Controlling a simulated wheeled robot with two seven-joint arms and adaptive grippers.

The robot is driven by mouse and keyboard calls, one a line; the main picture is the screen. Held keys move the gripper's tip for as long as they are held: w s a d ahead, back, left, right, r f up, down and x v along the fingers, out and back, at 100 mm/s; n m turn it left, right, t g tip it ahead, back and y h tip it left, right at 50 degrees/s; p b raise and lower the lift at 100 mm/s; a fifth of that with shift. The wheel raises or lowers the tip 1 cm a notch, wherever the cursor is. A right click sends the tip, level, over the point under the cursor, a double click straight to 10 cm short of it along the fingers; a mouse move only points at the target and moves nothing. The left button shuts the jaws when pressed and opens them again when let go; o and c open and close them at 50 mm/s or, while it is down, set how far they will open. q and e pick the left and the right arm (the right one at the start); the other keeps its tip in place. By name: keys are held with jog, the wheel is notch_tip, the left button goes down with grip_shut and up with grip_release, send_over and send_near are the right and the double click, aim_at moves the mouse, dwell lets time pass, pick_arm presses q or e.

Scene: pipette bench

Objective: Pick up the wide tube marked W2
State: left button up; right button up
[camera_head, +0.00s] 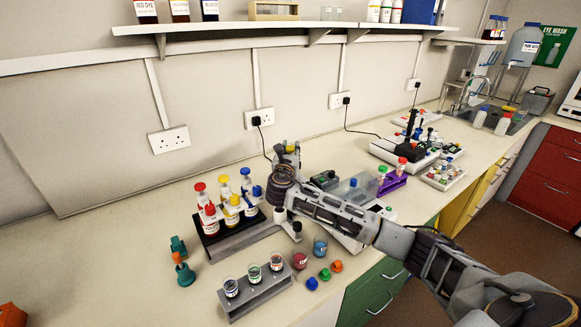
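Three wide, open-topped tubes with dark caps of liquid and white labels stand in a grey rack (262,297) at the front of the bench: a left one (231,288), a middle one (254,273) and a right one (276,262). Their marks are too small to read, so I cannot tell which is W2. My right arm reaches in from the right above the bench. Its gripper (287,160) is behind the three tubes and apart from them, near the bottle rack. Its fingers are too small and obscured to tell if they are open. My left gripper is not in view.
A black rack (232,239) holds several red, yellow and blue capped bottles. A red cup (299,260), a blue cup (320,246) and loose blue (311,283), green (325,274) and orange (337,265) caps lie right of the tubes. The left bench is mostly clear.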

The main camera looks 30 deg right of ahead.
jog(key=shift+c, duration=1.1)
jog(key=shift+r, duration=0.75)
notch_tip(320, 180, up, 8)
jog(key=shift+f, duration=0.15)
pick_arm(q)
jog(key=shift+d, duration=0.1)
pick_arm(e)
jog(key=shift+r, duration=0.4)
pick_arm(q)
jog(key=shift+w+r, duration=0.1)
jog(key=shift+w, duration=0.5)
